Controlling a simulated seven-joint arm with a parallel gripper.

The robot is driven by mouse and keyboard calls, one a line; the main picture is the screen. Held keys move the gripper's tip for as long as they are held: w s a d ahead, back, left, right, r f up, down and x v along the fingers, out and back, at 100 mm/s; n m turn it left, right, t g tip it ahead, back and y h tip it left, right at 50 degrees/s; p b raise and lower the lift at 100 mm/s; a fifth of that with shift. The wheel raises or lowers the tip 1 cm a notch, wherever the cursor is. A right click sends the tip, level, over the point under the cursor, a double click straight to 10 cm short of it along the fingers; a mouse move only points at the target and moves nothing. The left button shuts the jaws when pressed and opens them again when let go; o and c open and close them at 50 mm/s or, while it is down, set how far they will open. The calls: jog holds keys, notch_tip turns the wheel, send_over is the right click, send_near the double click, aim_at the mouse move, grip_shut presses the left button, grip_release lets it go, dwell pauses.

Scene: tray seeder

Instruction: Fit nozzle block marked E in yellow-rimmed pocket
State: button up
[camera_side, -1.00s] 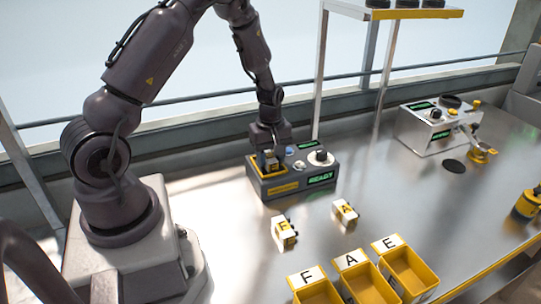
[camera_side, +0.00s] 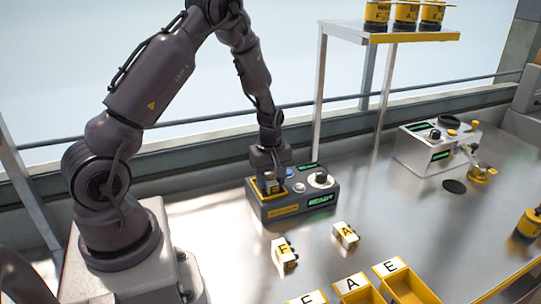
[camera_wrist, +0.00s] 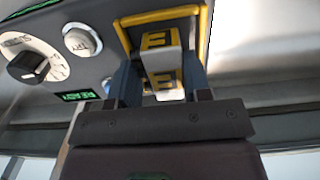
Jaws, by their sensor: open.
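The nozzle block marked E (camera_wrist: 156,60) is white and yellow and shows at the yellow-rimmed pocket (camera_wrist: 135,20) in the wrist view. Its top end lies within the rim; how deep it sits I cannot tell. My gripper (camera_wrist: 161,72) is open, with one finger on each side of the block. In the side view the pocket (camera_side: 281,210) is at the left end of the dark seeder box, and my gripper (camera_side: 272,186) is down over it, hiding most of the block.
The box carries a dial (camera_side: 320,180) and a white button (camera_side: 299,187). Blocks marked F (camera_side: 284,255) and A (camera_side: 345,236) lie on the metal table, before yellow bins (camera_side: 412,287). A shelf (camera_side: 390,35) and a grey machine (camera_side: 425,155) stand behind.

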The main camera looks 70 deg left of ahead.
jog(key=shift+o, duration=1)
notch_tip(320, 180, up, 13)
jog(key=s+d+r+m+t, duration=0.5)
jog(key=s+d+r+m, duration=0.9)
jog(key=d+m, duration=0.4)
jog(key=shift+s+r+t, duration=0.3)
jog(key=shift+r, duration=0.4)
